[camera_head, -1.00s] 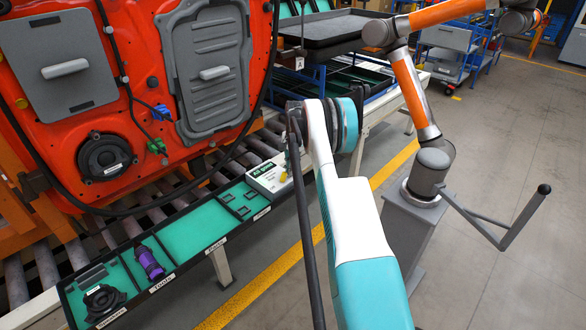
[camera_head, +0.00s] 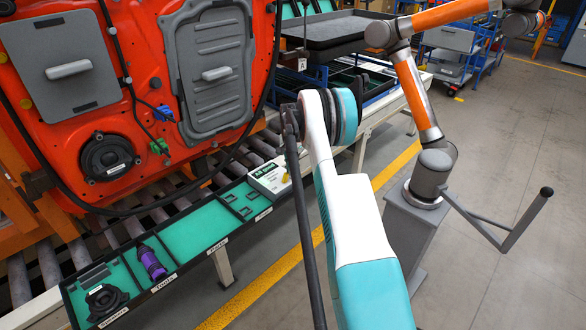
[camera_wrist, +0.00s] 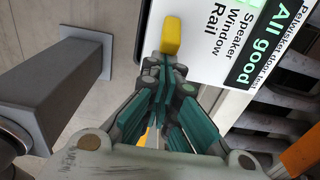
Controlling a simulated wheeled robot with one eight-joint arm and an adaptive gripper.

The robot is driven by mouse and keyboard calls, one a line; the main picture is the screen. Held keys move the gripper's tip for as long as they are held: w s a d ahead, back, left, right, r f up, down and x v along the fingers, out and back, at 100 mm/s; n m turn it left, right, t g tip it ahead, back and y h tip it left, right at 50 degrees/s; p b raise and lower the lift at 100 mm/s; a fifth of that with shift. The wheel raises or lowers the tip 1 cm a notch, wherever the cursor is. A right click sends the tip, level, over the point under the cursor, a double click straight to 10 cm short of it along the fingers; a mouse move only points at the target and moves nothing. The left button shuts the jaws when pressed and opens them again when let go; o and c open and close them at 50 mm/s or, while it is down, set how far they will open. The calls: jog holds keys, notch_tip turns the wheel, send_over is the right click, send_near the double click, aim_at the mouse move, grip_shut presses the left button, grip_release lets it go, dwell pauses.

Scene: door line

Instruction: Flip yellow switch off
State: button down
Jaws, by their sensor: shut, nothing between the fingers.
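The yellow switch (camera_wrist: 171,36) sticks out at the edge of a white panel box in the wrist view. In the head view it is a small yellow spot (camera_head: 285,178) at the box's right edge. My gripper (camera_wrist: 166,66) is shut and empty, with its fingertips just below the switch in the wrist view. Whether they touch it I cannot tell. The white box (camera_head: 266,181) has a green "All good" label (camera_wrist: 257,43) and the lines "Speaker", "Window" and "Rail". In the head view I cannot make out my gripper's fingers.
A red door panel (camera_head: 150,150) hangs over the rollers at left. A green tray (camera_head: 190,232) with a speaker (camera_head: 105,301) and a purple tool (camera_head: 152,262) lies in front. An orange and grey robot arm (camera_head: 414,92) stands on a pedestal at right. The floor at right is open.

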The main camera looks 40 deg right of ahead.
aim_at(285, 173)
jog(key=a+h, duration=0.1)
jog(key=h, duration=0.1)
jog(key=a+r+h, duration=0.1)
jog(key=a+h, duration=0.1)
jog(key=shift+s+r+h, duration=0.1)
jog(key=shift+r+h, duration=0.1)
jog(key=shift+h, duration=0.2)
jog(key=shift+s+a+r, duration=0.1)
jog(key=shift+a+r, duration=0.05)
jog(key=shift+a, duration=0.35)
jog(key=shift+r, duration=0.85)
jog(key=shift+d, duration=0.15)
